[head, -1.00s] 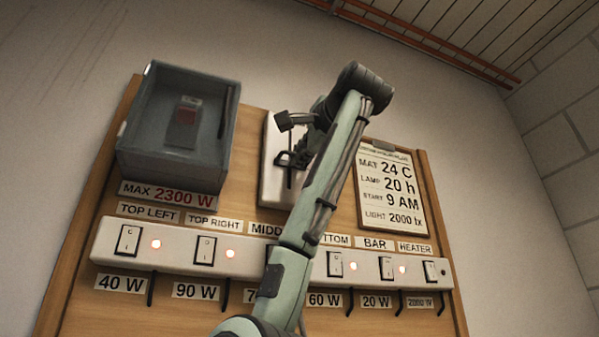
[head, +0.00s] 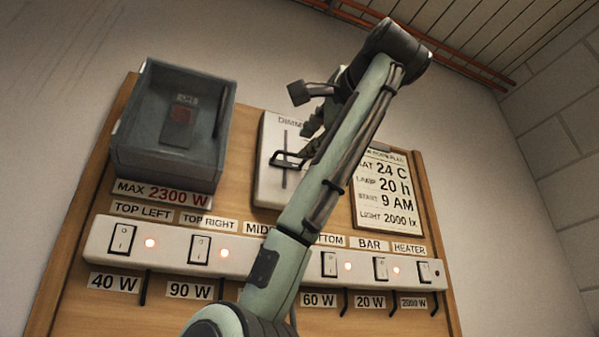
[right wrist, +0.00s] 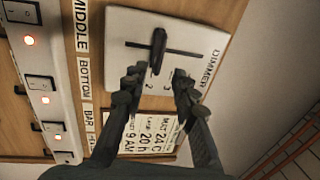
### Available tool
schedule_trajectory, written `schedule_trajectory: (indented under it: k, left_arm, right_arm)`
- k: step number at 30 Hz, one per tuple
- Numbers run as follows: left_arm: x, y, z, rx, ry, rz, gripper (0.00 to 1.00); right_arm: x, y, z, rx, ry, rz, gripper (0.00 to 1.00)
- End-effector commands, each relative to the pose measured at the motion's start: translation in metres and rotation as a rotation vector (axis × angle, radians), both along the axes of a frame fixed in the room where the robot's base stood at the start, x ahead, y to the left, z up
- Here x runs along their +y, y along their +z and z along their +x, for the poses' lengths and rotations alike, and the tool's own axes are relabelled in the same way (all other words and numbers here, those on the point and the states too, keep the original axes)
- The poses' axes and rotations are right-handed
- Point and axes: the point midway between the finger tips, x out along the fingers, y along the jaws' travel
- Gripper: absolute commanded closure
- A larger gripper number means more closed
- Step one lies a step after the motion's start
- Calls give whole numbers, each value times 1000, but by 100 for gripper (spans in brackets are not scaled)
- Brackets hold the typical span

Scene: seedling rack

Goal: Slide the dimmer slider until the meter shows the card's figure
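The dimmer is a white panel (head: 269,180) with a dark vertical slot, on the wooden board. Its slider handle (head: 288,158), a dark loop, stands partway along the slot. In the right wrist view the dark slider (right wrist: 158,45) crosses the slot, with a scale including 2 and 3 beside it. My right gripper (right wrist: 156,78) is open, its fingertips on either side of the slider's near end with gaps showing. In the head view the right gripper (head: 312,135) is partly behind its arm. The card (head: 392,200) reads "LIGHT 2000 lx". No meter shows. My left gripper is not in view.
A grey open-fronted box (head: 165,160) holding a red switch is left of the dimmer. Below runs a white switch strip (head: 175,268) with lit red lamps and wattage labels. My right arm covers part of the strip and the dimmer's right side.

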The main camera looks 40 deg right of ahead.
Motion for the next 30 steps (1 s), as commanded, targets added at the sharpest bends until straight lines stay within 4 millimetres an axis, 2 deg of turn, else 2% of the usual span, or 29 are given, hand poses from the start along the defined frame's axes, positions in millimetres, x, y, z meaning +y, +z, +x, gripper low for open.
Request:
schedule_trajectory:
  k: [3,9,30]
  left_arm:
    - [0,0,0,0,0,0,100]
    - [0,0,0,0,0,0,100]
    - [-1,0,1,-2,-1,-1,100]
  right_arm:
    - [5,-3,-22,-3,0,0,72]
    - [10,-7,-40,-1,0,0,72]
    - [10,-8,-42,0,0,0,72]
